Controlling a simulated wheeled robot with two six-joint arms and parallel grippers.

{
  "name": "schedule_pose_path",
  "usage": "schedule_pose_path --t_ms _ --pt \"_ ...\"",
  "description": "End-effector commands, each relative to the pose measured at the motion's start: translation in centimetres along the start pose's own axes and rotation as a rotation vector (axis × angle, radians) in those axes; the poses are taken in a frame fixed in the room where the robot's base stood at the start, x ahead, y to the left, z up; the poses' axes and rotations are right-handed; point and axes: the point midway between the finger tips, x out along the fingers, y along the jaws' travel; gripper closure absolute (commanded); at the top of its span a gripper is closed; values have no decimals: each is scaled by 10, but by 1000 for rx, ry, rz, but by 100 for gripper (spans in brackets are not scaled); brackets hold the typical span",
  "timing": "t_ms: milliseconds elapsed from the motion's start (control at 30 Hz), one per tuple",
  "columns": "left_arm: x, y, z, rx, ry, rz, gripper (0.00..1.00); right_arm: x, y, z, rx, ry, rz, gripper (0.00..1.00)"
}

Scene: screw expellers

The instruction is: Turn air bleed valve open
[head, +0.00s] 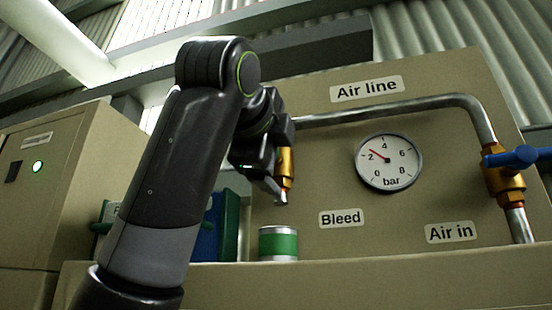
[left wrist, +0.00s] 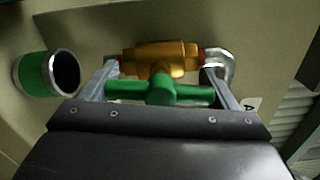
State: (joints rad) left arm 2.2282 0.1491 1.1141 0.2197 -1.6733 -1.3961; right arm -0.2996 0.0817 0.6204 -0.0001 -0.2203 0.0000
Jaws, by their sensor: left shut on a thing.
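The air bleed valve has a brass body (head: 286,168) on the downturned end of the air line pipe, above the "Bleed" label (head: 341,218) and to its left. In the left wrist view the brass body (left wrist: 160,57) lies across the picture with its green handle (left wrist: 160,92) in front. My left gripper (left wrist: 160,85) is shut on the green handle, one finger at each end of it. In the head view my left gripper (head: 272,165) hides the handle. My right gripper is not in view.
A green-banded cup (head: 278,244) stands below the bleed outlet. A gauge (head: 389,162) reads between 2 and 3 bar. A blue-handled valve (head: 515,157) sits on the right pipe. A beige cabinet (head: 75,190) with a lit lamp stands at left.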

Motion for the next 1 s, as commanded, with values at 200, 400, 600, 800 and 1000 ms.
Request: schedule_pose_path --t_ms 200,400,600,800,1000 --pt "0 0 0 -112 -1 1 41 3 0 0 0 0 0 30" --pt "0 0 0 -166 -1 1 41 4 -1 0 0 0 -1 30" --pt "0 0 0 -185 -1 1 41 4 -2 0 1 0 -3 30" --pt "0 0 0 -186 0 2 41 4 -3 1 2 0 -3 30" --pt "0 0 0 -185 0 3 8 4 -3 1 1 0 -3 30"
